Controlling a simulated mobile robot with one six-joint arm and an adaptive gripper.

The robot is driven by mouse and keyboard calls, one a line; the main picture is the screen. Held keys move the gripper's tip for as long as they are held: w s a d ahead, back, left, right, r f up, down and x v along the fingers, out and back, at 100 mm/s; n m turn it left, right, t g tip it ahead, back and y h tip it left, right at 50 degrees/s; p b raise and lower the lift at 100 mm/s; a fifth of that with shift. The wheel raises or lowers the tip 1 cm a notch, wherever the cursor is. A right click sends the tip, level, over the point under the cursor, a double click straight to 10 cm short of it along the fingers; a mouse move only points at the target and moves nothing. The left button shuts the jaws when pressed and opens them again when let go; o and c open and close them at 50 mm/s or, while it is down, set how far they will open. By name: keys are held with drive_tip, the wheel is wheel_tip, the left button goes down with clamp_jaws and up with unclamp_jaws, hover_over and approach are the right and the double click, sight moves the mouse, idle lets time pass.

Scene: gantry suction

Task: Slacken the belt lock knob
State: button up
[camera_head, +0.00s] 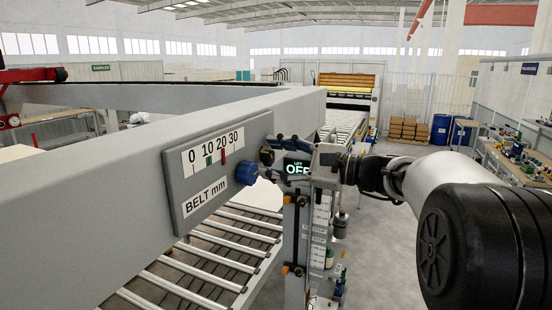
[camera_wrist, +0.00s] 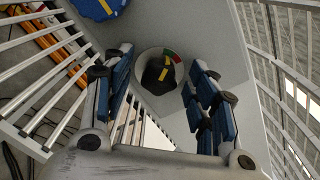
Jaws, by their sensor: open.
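In the wrist view a black knob (camera_wrist: 156,72) with a yellow line sits on a pale round disc (camera_wrist: 142,62). The disc has a green and red arc, and the yellow line points toward that coloured side. No lettering on it is readable, but it looks like the belt lock knob. In the head view the black knob (camera_head: 266,155) is small, at the beam's end. My gripper (camera_head: 279,146) is open beside it. In the wrist view its blue-padded fingers (camera_wrist: 159,88) stand on either side of the knob, with visible gaps.
A blue knob (camera_head: 247,173) is close by, also at the wrist view's top (camera_wrist: 97,6). The BELT mm plate (camera_head: 205,180) has a green mark near 10 and a red pointer near 20. An OFF display (camera_head: 297,168) is behind my gripper. Rollers (camera_head: 215,250) lie below.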

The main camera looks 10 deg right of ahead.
drive_tip(key=shift+c, duration=0.4)
drive_tip(key=c, duration=1)
drive_tip(key=shift+f+n+b, duration=0.1)
drive_tip(key=shift+n+b, duration=0.2)
drive_tip(key=shift+b, duration=0.2)
drive_tip(key=n+b, duration=0.3)
drive_tip(key=b, duration=0.2)
drive_tip(key=shift+f, duration=0.2)
drive_tip(key=n+b, duration=0.3)
drive_tip(key=b, duration=0.1)
drive_tip(key=shift+r+n, duration=0.15)
drive_tip(key=shift+n, duration=0.15)
drive_tip(key=o, duration=1.1)
